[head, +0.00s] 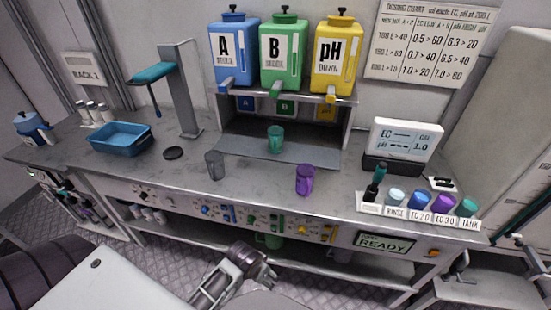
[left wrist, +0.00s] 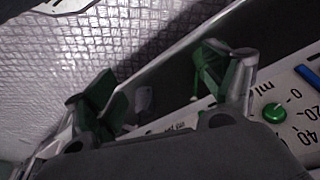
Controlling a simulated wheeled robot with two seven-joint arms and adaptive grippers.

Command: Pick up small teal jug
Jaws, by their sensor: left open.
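The small teal jug (head: 275,139) stands upright on the grey mat under the dispenser stand, in the middle of the bench. My left gripper (head: 232,274) is low in front of the bench's front panel, well apart from the jug, at the bottom of the head view. In the left wrist view its two fingers (left wrist: 162,85) with green pads are spread with nothing held between them. That view shows the floor and part of the knob panel, not the jug. My right gripper is in neither view.
A purple jug (head: 304,180) and a grey cup (head: 214,165) stand near the bench's front. Blue, green and yellow tanks (head: 284,55) sit on the stand (head: 347,128) above the teal jug. A blue tray (head: 120,138) is left; labelled cups (head: 420,203) and a meter (head: 405,142) are right.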

